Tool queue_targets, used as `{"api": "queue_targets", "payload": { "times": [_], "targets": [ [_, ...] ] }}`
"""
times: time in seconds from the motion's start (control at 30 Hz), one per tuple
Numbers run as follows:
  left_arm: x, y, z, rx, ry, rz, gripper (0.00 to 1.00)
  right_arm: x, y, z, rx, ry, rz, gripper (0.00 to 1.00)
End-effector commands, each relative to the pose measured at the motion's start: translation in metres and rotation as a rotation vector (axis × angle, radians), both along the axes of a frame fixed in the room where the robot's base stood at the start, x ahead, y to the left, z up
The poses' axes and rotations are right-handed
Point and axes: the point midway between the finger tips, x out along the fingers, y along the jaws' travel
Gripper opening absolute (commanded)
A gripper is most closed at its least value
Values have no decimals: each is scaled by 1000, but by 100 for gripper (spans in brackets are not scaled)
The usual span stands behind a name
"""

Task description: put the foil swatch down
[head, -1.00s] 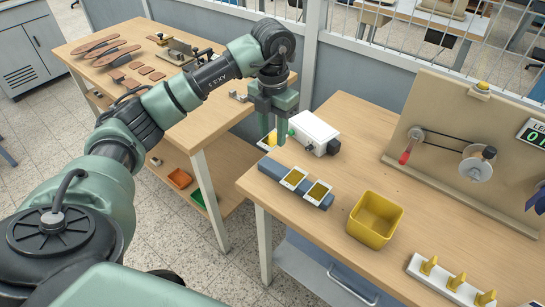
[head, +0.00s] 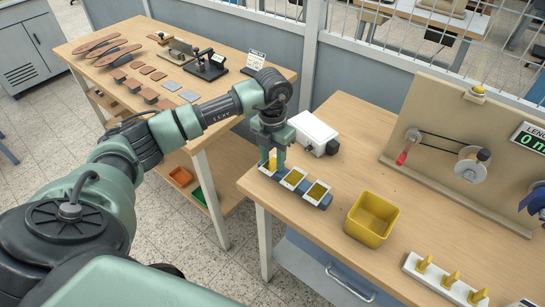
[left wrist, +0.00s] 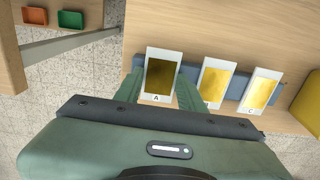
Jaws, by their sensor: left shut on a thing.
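My left gripper (head: 272,164) is shut on a foil swatch marked A, a white-framed card with a dark gold panel. The swatch (left wrist: 159,75) shows between the two fingers in the left wrist view. In the head view it is at the left end of the blue-grey rack (left wrist: 232,86), partly hidden by the fingers. I cannot tell whether it touches the rack. Two more gold swatches, a middle one (head: 293,178) and one marked C (head: 317,192), lie on the rack to its right. My right gripper is not in view.
A white box device (head: 313,130) stands close behind the rack. A yellow bin (head: 372,218) is to the right, with a winding board (head: 460,140) behind it. The rack lies near the table's front-left edge. Bare tabletop lies between device and board.

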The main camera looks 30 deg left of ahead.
Motion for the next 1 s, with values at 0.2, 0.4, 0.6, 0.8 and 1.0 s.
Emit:
{"api": "queue_targets", "payload": {
  "times": [0.2, 0.4, 0.6, 0.8, 1.0],
  "targets": [
    [0, 0, -2, 0, 1, 0, 61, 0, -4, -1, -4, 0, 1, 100],
    [0, 0, -2, 0, 1, 0, 61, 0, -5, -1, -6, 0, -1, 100],
    [1, 0, 10, 0, -3, 1, 61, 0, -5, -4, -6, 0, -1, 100],
    [1, 1, 49, 0, -7, 0, 61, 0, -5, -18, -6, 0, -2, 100],
    [1, 0, 91, 0, -5, 0, 61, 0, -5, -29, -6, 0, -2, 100]
  ]
}}
